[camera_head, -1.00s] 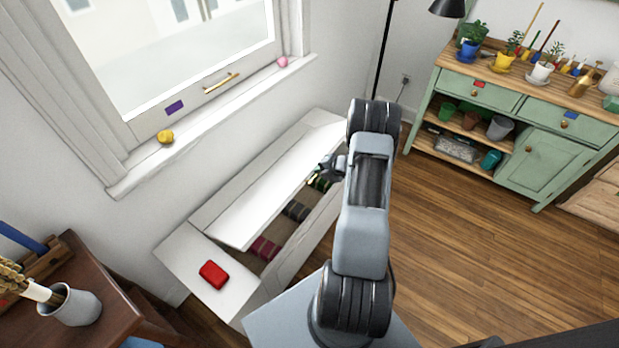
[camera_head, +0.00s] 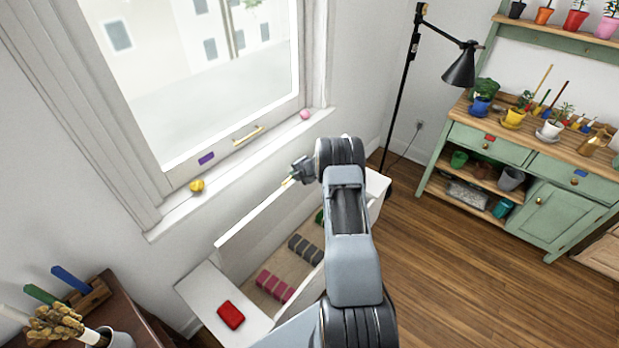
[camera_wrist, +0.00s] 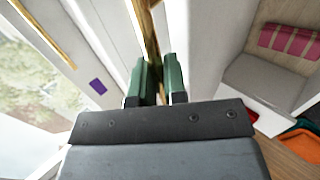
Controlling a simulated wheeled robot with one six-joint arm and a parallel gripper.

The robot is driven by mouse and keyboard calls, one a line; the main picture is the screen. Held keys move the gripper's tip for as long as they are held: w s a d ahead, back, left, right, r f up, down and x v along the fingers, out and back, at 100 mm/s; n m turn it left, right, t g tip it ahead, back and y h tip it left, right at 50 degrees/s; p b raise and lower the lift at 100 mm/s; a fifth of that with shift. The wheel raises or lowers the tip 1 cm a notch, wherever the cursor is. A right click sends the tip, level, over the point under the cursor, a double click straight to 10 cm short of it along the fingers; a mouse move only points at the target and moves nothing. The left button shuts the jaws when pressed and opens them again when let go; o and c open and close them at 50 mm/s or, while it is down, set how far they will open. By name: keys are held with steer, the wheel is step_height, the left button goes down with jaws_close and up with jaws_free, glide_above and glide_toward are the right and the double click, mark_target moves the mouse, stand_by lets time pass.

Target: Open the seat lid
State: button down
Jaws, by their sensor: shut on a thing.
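The white seat lid (camera_head: 262,226) of the window bench is tilted up steeply, near upright, below the window sill. The bench box under it is open. Rolled textiles in pink (camera_head: 275,286), grey (camera_head: 306,249) and partly hidden green show inside it. My gripper (camera_head: 289,181) is at the raised edge of the lid, shut on it. In the wrist view its green fingers (camera_wrist: 157,65) stand on either side of a narrow edge. My arm hides the far right part of the bench.
A red object (camera_head: 231,315) lies on the bench's fixed near end. The window sill (camera_head: 172,213), with a yellow object (camera_head: 196,185) and a pink ball (camera_head: 305,114), is close behind the lid. A black floor lamp (camera_head: 403,90) stands beyond. Wooden floor at right is clear.

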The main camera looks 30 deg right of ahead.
steer(key=shift+w+a+r, duration=0.15)
steer(key=shift+w+r, duration=0.15)
steer(key=shift+w, duration=0.45)
steer(key=c, duration=1.2)
jaws_free()
steer(key=shift+f, duration=0.1)
steer(key=shift+s, duration=0.1)
steer(key=v, duration=1.3)
steer(key=shift+s+b, duration=0.3)
steer(key=shift+b, duration=0.05)
